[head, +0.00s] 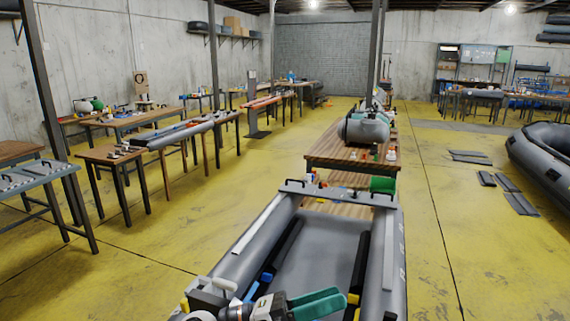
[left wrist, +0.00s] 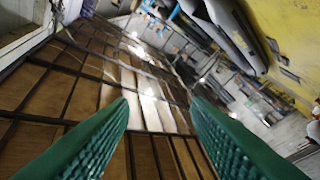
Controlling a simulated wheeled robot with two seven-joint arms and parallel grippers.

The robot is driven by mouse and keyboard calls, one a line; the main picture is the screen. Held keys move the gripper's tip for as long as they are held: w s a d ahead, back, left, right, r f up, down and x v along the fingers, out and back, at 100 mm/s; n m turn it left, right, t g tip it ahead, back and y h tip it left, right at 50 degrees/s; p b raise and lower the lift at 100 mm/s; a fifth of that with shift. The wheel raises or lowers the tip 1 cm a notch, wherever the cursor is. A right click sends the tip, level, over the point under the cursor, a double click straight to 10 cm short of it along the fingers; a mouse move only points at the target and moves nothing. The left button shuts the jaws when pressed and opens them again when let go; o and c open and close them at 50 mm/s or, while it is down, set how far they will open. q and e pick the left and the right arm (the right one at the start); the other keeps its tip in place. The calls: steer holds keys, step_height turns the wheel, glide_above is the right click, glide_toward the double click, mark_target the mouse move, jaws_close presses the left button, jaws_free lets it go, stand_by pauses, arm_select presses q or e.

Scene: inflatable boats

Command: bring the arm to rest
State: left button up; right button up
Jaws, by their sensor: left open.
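My left gripper (head: 343,297) is at the bottom of the head view, over the near grey inflatable boat (head: 314,233). Its green fingers point to the right there. In the left wrist view the two ribbed green fingers (left wrist: 160,103) stand apart with nothing between them, so it is open and empty. Behind them that view shows a tilted scene of dark beams, brownish panels and bright lights, with no object close to the fingertips. My right gripper is not seen in either view.
A wooden workbench (head: 340,162) with a grey tank (head: 366,130) stands beyond the boat. Several worktables (head: 112,155) line the left side. Another grey boat (head: 545,150) lies at the right. Dark flat pieces (head: 520,203) lie near it. Yellow floor (head: 450,240) is clear between.

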arm_select(q)
steer(key=w+a+f+n+t+y, duration=0.15)
steer(key=a+n+t+y, duration=0.3)
steer(key=n+t, duration=0.5)
steer(key=w+a+n+t+y, duration=0.35)
steer(key=a+n+t, duration=0.2)
steer(key=n, duration=0.65)
steer(key=s+a+f+n+g+y, duration=0.3)
steer(key=a+f+n+y, duration=0.75)
steer(key=f+n, duration=0.35)
steer(key=s+a+f+n+g+y, duration=0.1)
steer(key=s+a+f+n+g, duration=0.25)
steer(key=s+f+g, duration=0.55)
steer(key=s+a+f+n+g+y, duration=0.15)
steer(key=s+f+n, duration=0.35)
steer(key=s, duration=0.7)
step_height(320, 180, down, 28)
steer(key=s+m+g, duration=0.1)
steer(key=s+g, duration=0.1)
steer(key=g, duration=0.1)
steer(key=s+a+f, duration=0.3)
steer(key=s+f, duration=1.2)
steer(key=s, duration=0.1)
steer(key=shift+a+g, duration=0.35)
steer(key=shift+a, duration=0.05)
